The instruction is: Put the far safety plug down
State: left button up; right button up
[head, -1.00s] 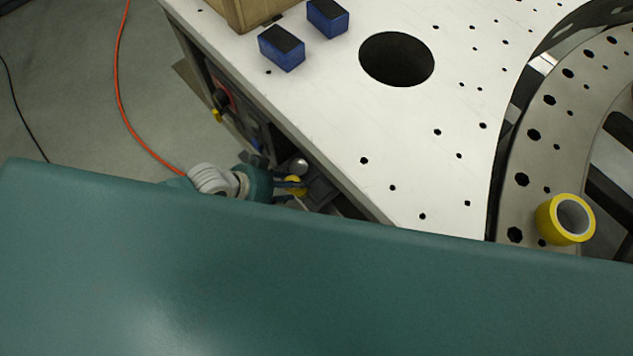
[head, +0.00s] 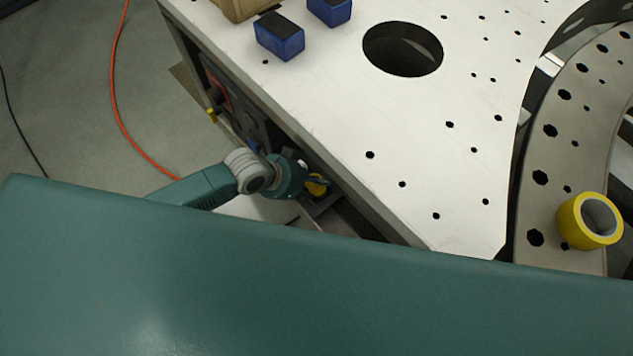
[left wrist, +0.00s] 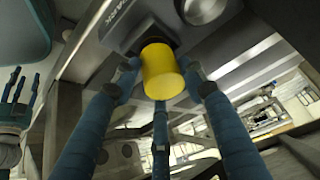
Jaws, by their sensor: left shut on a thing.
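The yellow safety plug (left wrist: 163,72) sits between the three fingers of my left gripper (left wrist: 160,88) in the left wrist view. My left gripper is shut on it. The plug's far end is at a grey box (left wrist: 133,20) with partly hidden lettering; I cannot tell whether it is seated there. In the head view my left gripper (head: 310,184) is beside the white table's edge, low down, with the yellow plug (head: 316,186) partly hidden. At the left edge of the left wrist view, my right gripper (left wrist: 20,92) has its fingers spread, empty.
The white perforated table (head: 330,110) has a large round hole. Two blue blocks (head: 279,37) (head: 330,10) and a cardboard box (head: 240,7) stand on it. Yellow tape (head: 590,221) lies on the curved plate at right. An orange cable (head: 118,110) runs along the floor.

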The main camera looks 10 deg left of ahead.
pick_arm(q)
jog(key=shift+w+d+r+g+y+p, duration=0.35)
jog(key=shift+w+d+g+y, duration=0.2)
jog(key=shift+d+g+y, duration=0.25)
jog(key=shift+s+a+f+b, duration=0.1)
jog(key=shift+a+f+b, duration=0.05)
jog(key=shift+f+b, duration=0.45)
jog(key=shift+a+f+b, duration=0.1)
jog(key=shift+f+b, duration=0.4)
jog(key=shift+b, duration=0.05)
jog(key=shift+r, duration=0.1)
jog(key=o, duration=1.3)
